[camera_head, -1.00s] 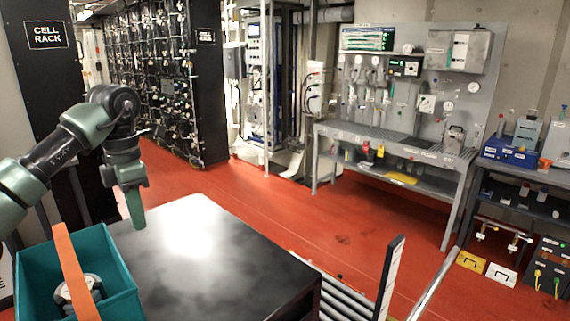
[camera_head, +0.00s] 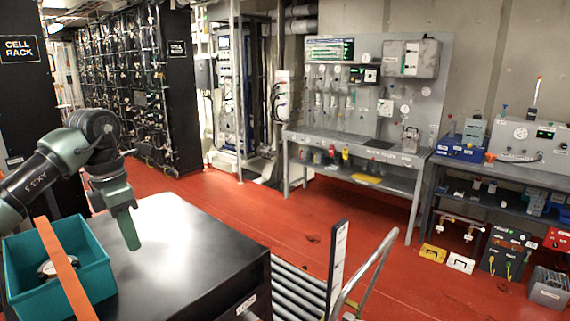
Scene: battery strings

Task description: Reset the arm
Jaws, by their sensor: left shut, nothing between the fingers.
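My left arm comes in from the left and bends down at the wrist. My left gripper (camera_head: 130,228) is shut and empty, pointing down just above or over the black tabletop (camera_head: 190,255). It is to the right of a teal bin (camera_head: 98,262) with an orange strip (camera_head: 62,268) slanting across it. A small pale, dark-centred object (camera_head: 46,268) lies inside the bin, partly hidden by the strip. My right gripper is not in view.
A roller conveyor (camera_head: 297,290) with an upright black post (camera_head: 337,268) and a metal rail (camera_head: 372,268) adjoins the table's right side. A grey workbench (camera_head: 350,148) stands at the back. The black cell rack (camera_head: 180,90) is at back left. Red floor between is clear.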

